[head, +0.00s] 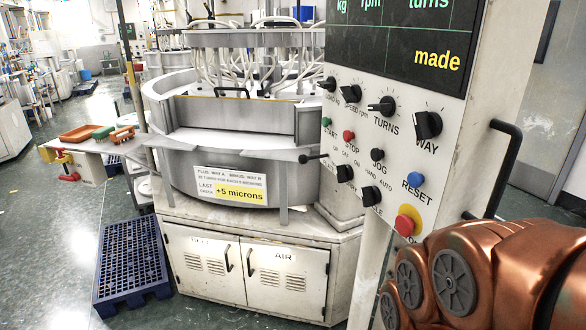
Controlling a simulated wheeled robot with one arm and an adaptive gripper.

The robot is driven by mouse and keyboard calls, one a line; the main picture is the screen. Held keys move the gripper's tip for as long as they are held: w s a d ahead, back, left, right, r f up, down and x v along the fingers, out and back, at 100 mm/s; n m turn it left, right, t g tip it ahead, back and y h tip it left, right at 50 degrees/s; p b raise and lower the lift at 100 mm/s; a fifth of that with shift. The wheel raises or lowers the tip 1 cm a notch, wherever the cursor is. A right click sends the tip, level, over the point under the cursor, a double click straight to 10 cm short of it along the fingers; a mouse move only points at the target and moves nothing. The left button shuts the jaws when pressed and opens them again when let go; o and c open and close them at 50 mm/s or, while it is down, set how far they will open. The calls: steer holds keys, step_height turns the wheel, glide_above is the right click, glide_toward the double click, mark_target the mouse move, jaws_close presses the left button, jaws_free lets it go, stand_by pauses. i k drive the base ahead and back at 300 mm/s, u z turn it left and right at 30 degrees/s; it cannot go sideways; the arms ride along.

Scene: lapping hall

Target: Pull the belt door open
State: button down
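The belt door (200,280) is the left of two pale doors on the cabinet under the round lapping machine. Its label is faint and hard to read; the right door is the air door (285,290), marked AIR. Both doors look shut. The belt door's dark curved handle (227,258) is at its right edge, beside the air door's handle (249,262). My copper-coloured arm fills the lower right corner. My gripper's fingers are not in view, and nothing of mine touches the doors.
A control panel (385,180) with knobs and buttons stands close on the right, with a black bar handle (500,165). A blue pallet (130,262) lies on the floor left of the cabinet. A bench (88,165) stands behind it. The floor at lower left is open.

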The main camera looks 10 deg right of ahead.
mark_target(208, 262)
steer(key=u, duration=0.5)
steer(key=i, duration=0.5)
steer(key=u, duration=1.25)
steer(key=i, duration=1.25)
steer(key=u, duration=0.05)
